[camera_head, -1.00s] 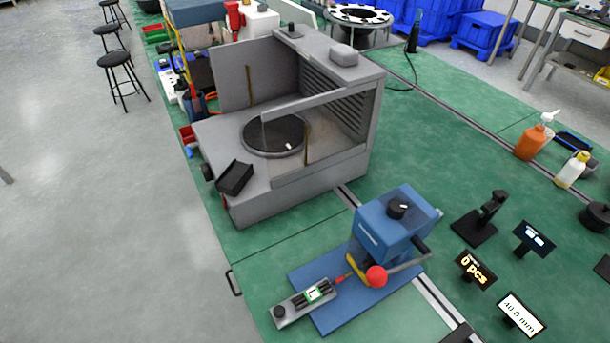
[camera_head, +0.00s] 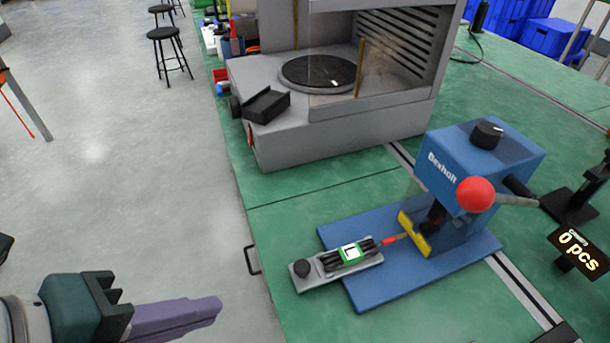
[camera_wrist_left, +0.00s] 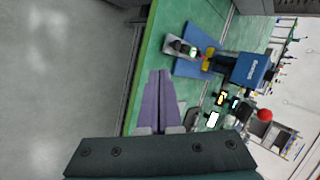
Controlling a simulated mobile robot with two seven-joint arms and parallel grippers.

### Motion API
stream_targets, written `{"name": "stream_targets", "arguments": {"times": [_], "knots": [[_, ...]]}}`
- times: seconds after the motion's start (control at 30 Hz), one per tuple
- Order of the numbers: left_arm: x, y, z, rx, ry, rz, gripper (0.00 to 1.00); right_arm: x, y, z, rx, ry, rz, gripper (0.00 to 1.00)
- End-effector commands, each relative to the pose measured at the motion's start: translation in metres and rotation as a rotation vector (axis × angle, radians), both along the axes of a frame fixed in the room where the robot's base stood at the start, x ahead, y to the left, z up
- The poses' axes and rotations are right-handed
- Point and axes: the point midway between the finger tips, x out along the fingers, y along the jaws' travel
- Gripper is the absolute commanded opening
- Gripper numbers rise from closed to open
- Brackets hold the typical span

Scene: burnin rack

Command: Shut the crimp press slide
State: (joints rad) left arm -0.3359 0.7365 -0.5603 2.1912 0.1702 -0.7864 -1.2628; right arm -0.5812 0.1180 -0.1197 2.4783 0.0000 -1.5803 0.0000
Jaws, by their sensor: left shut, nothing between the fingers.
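The blue crimp press (camera_head: 465,185) stands on a blue base plate (camera_head: 375,287) on the green bench, with a red ball on its lever (camera_head: 475,194). A red-tipped piece points from the slide toward the yellow guard. My left gripper (camera_head: 215,308) is shut and empty, over the floor left of the bench, apart from the slide. The left wrist view shows its purple fingers (camera_wrist_left: 160,100) together, with the press (camera_wrist_left: 250,70) beyond. My right gripper is not in view.
A grey machine (camera_head: 330,130) with a round black plate and a clear front panel stands behind the press. A display reading "0 pcs" (camera_head: 578,252) is at the right. A handle (camera_head: 251,260) sits on the bench's left edge.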

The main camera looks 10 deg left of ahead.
Motion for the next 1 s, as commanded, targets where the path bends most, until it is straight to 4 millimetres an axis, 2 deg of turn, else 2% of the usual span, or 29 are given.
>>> {"name": "stream_targets", "arguments": {"times": [0.17,0.53,0.73,1.0], "knots": [[0.013,-0.009,-0.017,-0.003,-0.001,0.002,0.00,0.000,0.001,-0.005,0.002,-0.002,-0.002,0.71],[0.056,-0.037,-0.077,-0.004,0.000,0.004,0.00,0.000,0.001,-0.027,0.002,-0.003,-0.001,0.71],[0.079,-0.052,-0.078,-0.004,-0.001,0.004,0.00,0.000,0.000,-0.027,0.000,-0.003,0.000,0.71],[0.086,-0.056,-0.080,0.000,0.000,0.002,0.00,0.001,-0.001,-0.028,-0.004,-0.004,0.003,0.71]]}}
